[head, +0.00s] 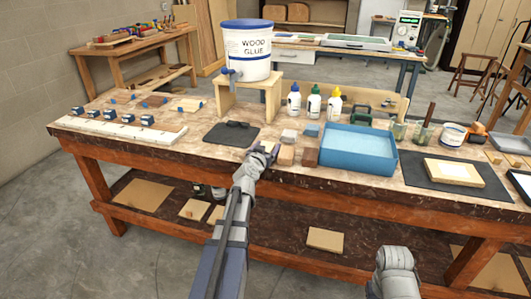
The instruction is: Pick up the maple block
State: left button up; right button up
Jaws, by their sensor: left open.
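My left gripper (263,151) is open at the front edge of the workbench, its fingers at a small pale block (268,146) that looks like the maple block. The gripper partly hides this block, and I cannot tell whether the fingers touch it. A mid-brown block (286,155) and a darker reddish-brown block (310,153) stand just to the right. A grey-white block (289,135) and a bluish block (312,130) sit behind them. Part of my right arm shows at the bottom right; its gripper is not visible.
A blue tray (357,148) stands right of the blocks. A dark mat (231,135) lies to the left. Behind are a wooden stand (222,98) with a glue bucket (243,52) and several bottles (314,105). A long pale board (120,131) lies along the left front edge.

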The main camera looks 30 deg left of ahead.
aim_at(268, 143)
pick_arm(q)
jog(key=shift+w+a+f, duration=0.1)
jog(key=shift+w+a, duration=0.05)
jog(key=shift+w, duration=0.4)
jog(key=shift+s, duration=0.1)
jog(key=c, duration=1.2)
notch_tip(268, 143, up, 23)
jog(key=p, duration=2.3)
